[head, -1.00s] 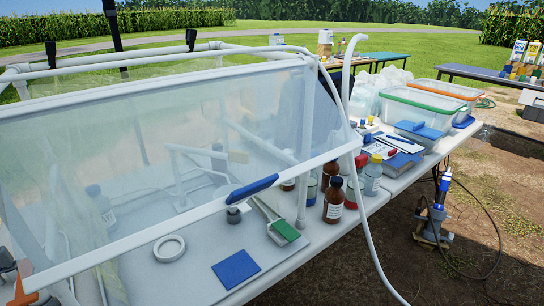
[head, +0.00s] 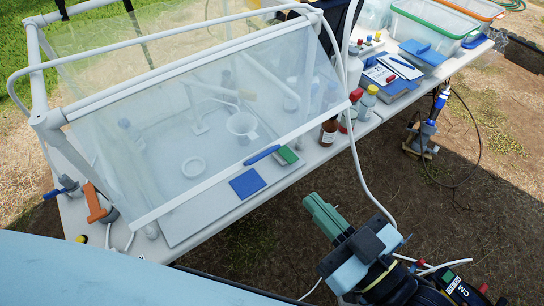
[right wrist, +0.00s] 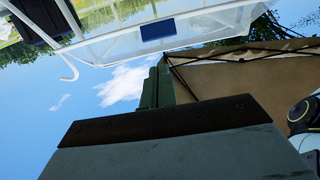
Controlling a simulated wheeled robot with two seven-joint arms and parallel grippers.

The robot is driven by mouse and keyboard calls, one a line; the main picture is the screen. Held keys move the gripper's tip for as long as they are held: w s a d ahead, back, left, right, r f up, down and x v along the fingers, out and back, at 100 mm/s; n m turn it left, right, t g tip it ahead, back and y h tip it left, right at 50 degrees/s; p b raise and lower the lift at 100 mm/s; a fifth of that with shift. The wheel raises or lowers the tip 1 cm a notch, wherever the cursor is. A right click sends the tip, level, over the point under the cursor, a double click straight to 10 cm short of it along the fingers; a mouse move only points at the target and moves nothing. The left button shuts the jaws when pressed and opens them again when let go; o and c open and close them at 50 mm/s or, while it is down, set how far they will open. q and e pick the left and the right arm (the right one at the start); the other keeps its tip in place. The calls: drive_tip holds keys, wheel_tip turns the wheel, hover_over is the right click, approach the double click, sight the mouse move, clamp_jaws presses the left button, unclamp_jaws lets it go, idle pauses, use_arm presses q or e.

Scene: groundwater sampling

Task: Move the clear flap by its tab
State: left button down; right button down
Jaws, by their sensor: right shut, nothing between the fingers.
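The clear flap (head: 205,115) hangs sloping across the front of a white pipe frame, with a white strip (head: 190,195) along its lower edge. Its blue tab (head: 262,154) sits on that strip, right of the middle. My right gripper (head: 312,203) has green fingers, shut and empty, in front of the table edge, below and right of the tab and apart from it. The shut fingers also show in the right wrist view (right wrist: 157,82), with a dark blue rectangle (right wrist: 158,30) above them; I cannot tell whether that is the tab. My left gripper is not in view.
Behind the flap are a white ring (head: 194,167) and a beaker (head: 242,126). A blue square (head: 247,183) lies near the table's front edge. A white hose (head: 362,180) hangs beside the bottles (head: 367,101), behind my right gripper. An orange-handled item (head: 97,205) stands at the left.

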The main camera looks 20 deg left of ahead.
drive_tip(key=f+p+x, duration=0.1)
drive_tip(key=f+x, duration=0.1)
drive_tip(key=x, duration=0.9)
drive_tip(key=shift+w+a+f, duration=0.25)
drive_tip(key=shift+a+f, duration=0.05)
drive_tip(key=shift+a, duration=0.1)
drive_tip(key=shift+f, duration=0.2)
